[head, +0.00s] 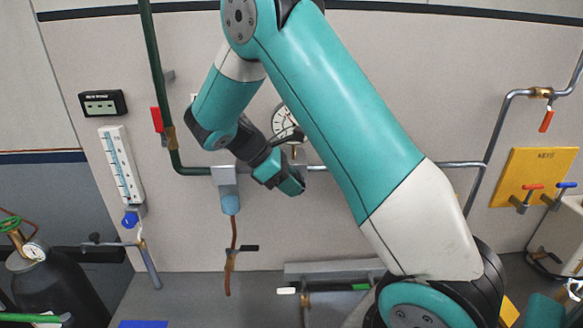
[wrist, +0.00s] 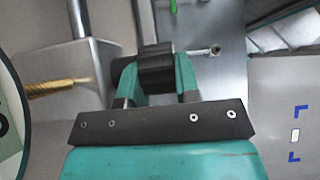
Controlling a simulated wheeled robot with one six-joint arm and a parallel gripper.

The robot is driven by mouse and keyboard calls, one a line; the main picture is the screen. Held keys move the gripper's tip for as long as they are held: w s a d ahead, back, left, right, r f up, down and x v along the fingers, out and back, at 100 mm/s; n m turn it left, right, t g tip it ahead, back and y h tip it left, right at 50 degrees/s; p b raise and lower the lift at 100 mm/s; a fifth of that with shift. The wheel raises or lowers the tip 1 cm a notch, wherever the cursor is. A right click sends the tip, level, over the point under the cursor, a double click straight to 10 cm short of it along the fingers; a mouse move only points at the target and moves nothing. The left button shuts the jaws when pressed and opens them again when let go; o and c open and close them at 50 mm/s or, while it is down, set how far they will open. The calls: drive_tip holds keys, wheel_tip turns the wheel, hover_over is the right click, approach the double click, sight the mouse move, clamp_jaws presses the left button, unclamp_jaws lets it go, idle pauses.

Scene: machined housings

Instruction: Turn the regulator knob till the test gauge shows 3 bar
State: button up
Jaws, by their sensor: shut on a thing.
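The round white gauge (head: 280,121) on the wall is partly covered by my arm in the head view, and its reading is too small to tell. A rim and pale face of a round dial (wrist: 12,120) show at the left edge of the wrist view, with no needle visible. The black regulator knob (wrist: 157,68) sits between my two teal fingers in the wrist view. My gripper (wrist: 157,80) is shut on it, one finger on each side. In the head view my gripper (head: 290,182) is just below the gauge and hides the knob.
A grey block with a blue bowl (head: 230,203) hangs on the pipe left of my gripper. A green pipe (head: 158,80) with a red lever (head: 157,119) runs up the wall. A yellow panel (head: 533,177) is at right and a dark cylinder (head: 60,290) at lower left.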

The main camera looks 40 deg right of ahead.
drive_tip(key=shift+g+h, duration=0.3)
drive_tip(key=shift+h, duration=0.1)
drive_tip(key=shift+f, duration=0.1)
drive_tip(key=o, duration=0.6)
drive_tip(key=shift+o, duration=0.2)
drive_tip(key=shift+w, duration=0.1)
